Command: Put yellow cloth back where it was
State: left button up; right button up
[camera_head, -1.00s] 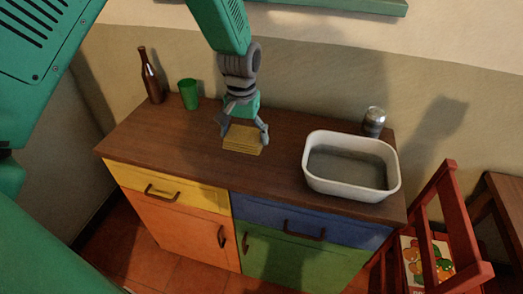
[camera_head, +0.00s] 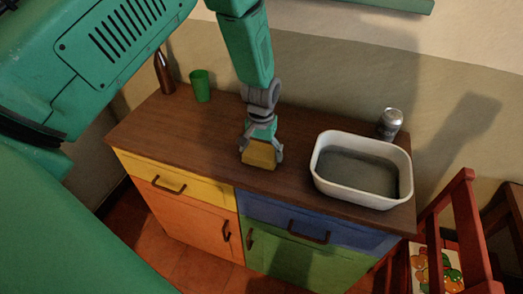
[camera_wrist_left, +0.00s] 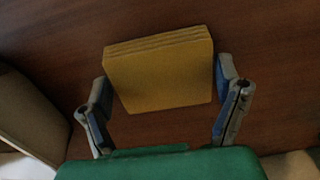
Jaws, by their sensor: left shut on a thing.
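The folded yellow cloth (camera_head: 258,155) is at the tips of my left gripper (camera_head: 262,154), over the wooden top of the cabinet near its front edge. In the left wrist view the cloth (camera_wrist_left: 160,72) shows its layered edge and sits between the two fingers (camera_wrist_left: 163,98). The gripper is shut on it. I cannot tell whether the cloth touches the wood. My right gripper is not in view.
A white basin (camera_head: 335,188) stands right of the gripper, with a can (camera_head: 390,123) behind it. A brown bottle (camera_head: 164,75) and a green cup (camera_head: 200,86) stand at the back left. A red chair (camera_head: 467,235) is at the right.

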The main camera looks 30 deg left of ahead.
aim_at(262, 152)
pick_arm(q)
jog(key=shift+d, duration=0.3)
jog(key=o, duration=1)
jog(key=shift+d, duration=0.1)
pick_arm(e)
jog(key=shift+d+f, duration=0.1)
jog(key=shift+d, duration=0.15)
pick_arm(q)
jog(key=shift+a, duration=0.2)
jog(key=shift+a+r, duration=0.1)
jog(key=shift+r, duration=0.15)
notch_tip(262, 152, up, 12)
jog(key=shift+f+b, duration=0.2)
jog(key=shift+b, duration=0.2)
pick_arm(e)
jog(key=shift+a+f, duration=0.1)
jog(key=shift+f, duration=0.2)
